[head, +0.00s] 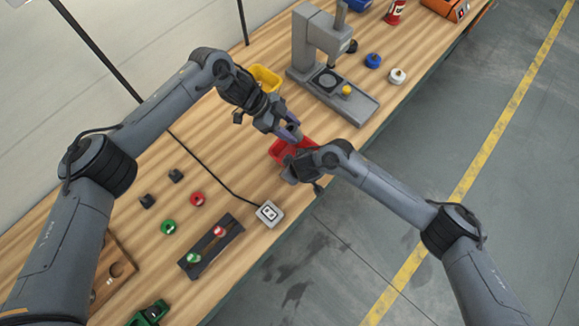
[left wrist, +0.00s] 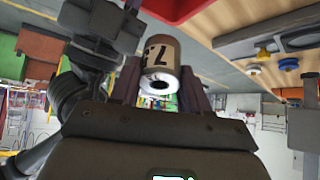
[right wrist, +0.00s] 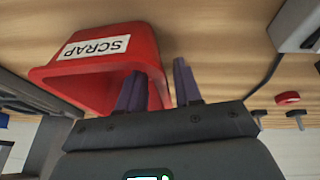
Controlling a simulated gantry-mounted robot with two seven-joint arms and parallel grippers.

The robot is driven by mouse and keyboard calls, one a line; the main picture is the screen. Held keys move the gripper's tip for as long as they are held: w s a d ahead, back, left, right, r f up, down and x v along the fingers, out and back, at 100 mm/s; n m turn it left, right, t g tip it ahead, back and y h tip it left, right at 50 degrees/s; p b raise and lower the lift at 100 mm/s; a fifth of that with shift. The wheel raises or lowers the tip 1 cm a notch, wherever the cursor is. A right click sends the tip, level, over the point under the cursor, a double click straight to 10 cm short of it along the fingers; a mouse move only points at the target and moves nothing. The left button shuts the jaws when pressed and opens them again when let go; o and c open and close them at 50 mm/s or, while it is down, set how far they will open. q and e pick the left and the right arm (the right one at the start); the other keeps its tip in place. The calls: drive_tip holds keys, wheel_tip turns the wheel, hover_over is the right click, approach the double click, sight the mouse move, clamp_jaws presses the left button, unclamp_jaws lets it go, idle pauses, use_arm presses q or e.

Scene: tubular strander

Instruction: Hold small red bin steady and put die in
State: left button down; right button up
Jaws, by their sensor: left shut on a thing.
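The small red bin (head: 284,150) stands near the front edge of the bench. In the right wrist view the bin (right wrist: 103,68) shows a white SCRAP label. My left gripper (head: 292,128) is shut on the die (left wrist: 160,64), a tan cylinder with a dark mark and a holed pale end. It holds the die beside and above the bin. My right gripper (right wrist: 158,82) is open at the bin, with one finger over the bin's opening and the other outside its side wall. In the head view my right forearm hides part of the bin.
A yellow bin (head: 264,77) stands behind my left gripper. A grey press (head: 325,50) is at the back right. A white socket box (head: 270,213) with a cable and a dark rack (head: 211,246) lie nearer. Red, green and black small parts lie to the left.

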drive_tip(key=shift+w+a+f, duration=0.15)
drive_tip(key=shift+w+f, duration=0.05)
drive_tip(key=shift+f, duration=0.3)
clamp_jaws()
idle(0.9)
